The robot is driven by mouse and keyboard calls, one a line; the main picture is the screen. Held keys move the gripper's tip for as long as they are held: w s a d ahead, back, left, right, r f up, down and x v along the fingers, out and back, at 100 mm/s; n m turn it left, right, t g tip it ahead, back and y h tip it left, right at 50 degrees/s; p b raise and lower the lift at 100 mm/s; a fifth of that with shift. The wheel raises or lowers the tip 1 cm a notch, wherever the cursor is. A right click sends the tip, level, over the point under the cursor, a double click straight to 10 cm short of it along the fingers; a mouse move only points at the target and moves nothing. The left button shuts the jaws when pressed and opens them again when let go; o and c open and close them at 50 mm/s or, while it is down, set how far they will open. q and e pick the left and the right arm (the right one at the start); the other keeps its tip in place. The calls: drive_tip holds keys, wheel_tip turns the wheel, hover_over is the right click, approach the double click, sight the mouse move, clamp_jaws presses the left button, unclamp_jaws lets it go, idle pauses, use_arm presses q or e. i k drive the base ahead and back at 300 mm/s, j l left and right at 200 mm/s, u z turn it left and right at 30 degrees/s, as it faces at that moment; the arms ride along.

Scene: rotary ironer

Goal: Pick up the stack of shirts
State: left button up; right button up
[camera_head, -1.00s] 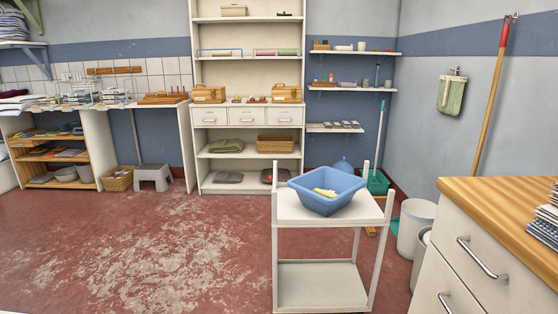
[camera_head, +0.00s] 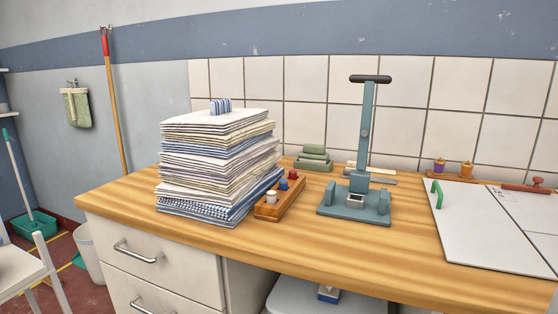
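The stack of shirts (camera_head: 215,168) stands on the wooden counter (camera_head: 395,258), near its left end. It is a tall pile of flat folded white, cream and blue-patterned layers, slightly uneven at the sides. A small blue-and-white striped piece (camera_head: 221,106) sits on top of it. Neither of my grippers shows in the head view, so their state is hidden.
Right beside the stack is a wooden tray (camera_head: 281,200) with small stamps or spools. Further right stand a teal lever press (camera_head: 357,195), green blocks (camera_head: 313,158) and a white board (camera_head: 495,225). White drawers (camera_head: 165,270) are below.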

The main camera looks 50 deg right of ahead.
sight(219, 162)
drive_tip(key=z, duration=1.25)
drive_tip(key=i+j, duration=0.1)
drive_tip(key=j+z, duration=0.05)
